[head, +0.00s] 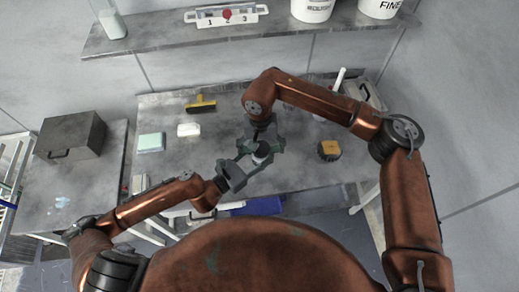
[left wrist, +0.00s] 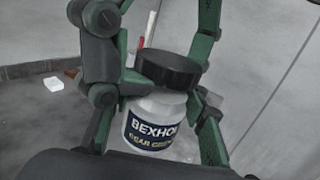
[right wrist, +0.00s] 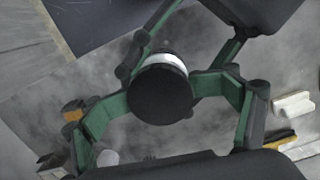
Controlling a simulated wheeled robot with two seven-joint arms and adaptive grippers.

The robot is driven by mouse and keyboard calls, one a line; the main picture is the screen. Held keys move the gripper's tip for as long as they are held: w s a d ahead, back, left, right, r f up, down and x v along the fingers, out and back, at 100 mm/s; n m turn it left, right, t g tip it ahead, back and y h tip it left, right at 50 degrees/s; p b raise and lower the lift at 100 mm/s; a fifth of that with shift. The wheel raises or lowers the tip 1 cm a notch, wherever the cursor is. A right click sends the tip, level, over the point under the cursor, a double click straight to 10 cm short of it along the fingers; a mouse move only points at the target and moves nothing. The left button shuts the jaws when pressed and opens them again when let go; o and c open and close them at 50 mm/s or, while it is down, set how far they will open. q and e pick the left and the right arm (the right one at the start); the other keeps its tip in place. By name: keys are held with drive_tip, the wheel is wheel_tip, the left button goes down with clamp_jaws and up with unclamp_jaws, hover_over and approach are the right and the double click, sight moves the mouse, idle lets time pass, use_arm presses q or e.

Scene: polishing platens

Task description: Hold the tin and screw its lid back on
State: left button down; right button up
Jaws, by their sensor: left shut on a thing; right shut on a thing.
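The tin (left wrist: 155,122) is white with a dark blue label and stands roughly upright in the left wrist view. Its black lid (left wrist: 167,69) is over its mouth; I cannot tell how far it is threaded. In the head view the tin (head: 262,149) shows small between both grippers. My left gripper (head: 253,157) is shut around the tin's body from the lower left. My right gripper (head: 264,143) comes from above and is shut on the lid. In the right wrist view the round lid (right wrist: 160,95) lies between its green fingers and hides most of the tin (right wrist: 168,58).
A yellow-handled tool (head: 201,105), a white block (head: 188,129) and a pale green block (head: 151,142) lie left. A dark box (head: 70,135) stands far left. A shelf (head: 160,38) runs behind.

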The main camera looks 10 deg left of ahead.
sight(263, 158)
drive_tip(key=shift+s+f, duration=0.15)
drive_tip(key=shift+f, duration=0.5)
drive_tip(key=shift+c, duration=0.3)
drive_tip(key=shift+o, duration=0.4)
drive_tip(key=shift+d+f, duration=0.1)
drive_tip(key=shift+f, duration=0.05)
drive_tip(key=shift+o, duration=1.1)
drive_tip(key=shift+d+f+h, duration=0.2)
drive_tip(key=shift+f+h, duration=0.4)
drive_tip(key=shift+f, duration=0.1)
drive_tip(key=shift+t, duration=0.3)
